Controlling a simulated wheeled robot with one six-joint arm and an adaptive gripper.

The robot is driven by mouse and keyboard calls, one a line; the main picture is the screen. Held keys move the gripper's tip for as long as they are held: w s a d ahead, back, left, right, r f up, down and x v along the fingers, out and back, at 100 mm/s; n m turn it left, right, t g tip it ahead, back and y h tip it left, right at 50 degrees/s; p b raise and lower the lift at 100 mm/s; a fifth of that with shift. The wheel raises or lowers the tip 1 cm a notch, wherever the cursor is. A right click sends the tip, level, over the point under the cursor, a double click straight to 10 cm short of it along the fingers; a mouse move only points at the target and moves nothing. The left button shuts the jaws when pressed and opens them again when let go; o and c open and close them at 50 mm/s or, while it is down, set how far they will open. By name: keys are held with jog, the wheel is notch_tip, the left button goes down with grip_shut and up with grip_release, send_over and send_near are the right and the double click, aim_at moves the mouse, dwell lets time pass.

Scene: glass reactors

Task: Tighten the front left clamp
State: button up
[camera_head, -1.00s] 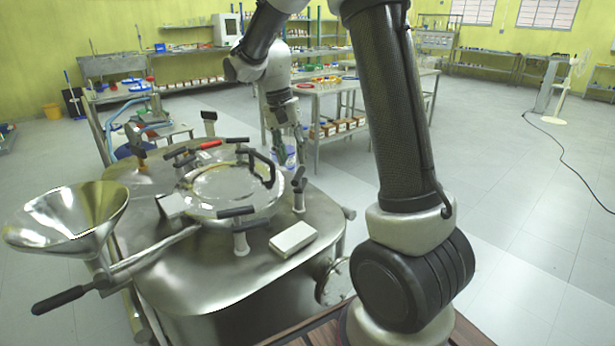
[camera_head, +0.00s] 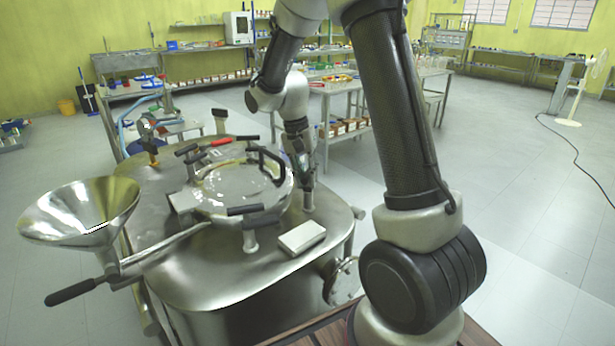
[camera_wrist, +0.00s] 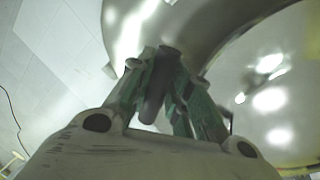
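The round lid (camera_head: 212,212) on the steel vessel has black-handled clamps around it. One clamp (camera_head: 308,200) stands at the lid's right side, and my gripper (camera_head: 304,178) is at its top. In the wrist view a dark clamp handle (camera_wrist: 158,88) lies between the green-grey fingers of my gripper (camera_wrist: 167,68). The fingertips are close about the handle; whether they press on it from both sides is unclear. Another clamp (camera_head: 249,238) stands at the near edge of the lid, its handle lying across. Which clamp is the front left one is not marked.
A metal funnel (camera_head: 80,210) with a black-handled valve (camera_head: 72,292) juts out at the left of the vessel. A small pale box (camera_head: 302,237) sits on the vessel top near the gripper. Bent black handles (camera_head: 272,165) rise from the lid.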

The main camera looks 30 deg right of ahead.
grip_shut()
jog(key=n, duration=0.3)
jog(key=shift+s+d+n+h, duration=0.15)
jog(key=shift+n+h, duration=0.15)
jog(key=n, duration=0.2)
jog(key=n+t, duration=0.1)
jog(key=n, duration=0.2)
jog(key=shift+d+n+t, duration=0.2)
jog(key=shift+n+t, duration=0.1)
jog(key=n, duration=0.4)
jog(key=shift+d+t, duration=0.2)
jog(key=shift+t, duration=0.2)
jog(key=shift+d+r+n+t, duration=0.1)
jog(key=shift+n+t, duration=0.2)
jog(key=shift+n, duration=2)
jog(key=shift+w, duration=0.2)
jog(key=o, duration=0.7)
grip_release()
jog(key=shift+y, duration=0.4)
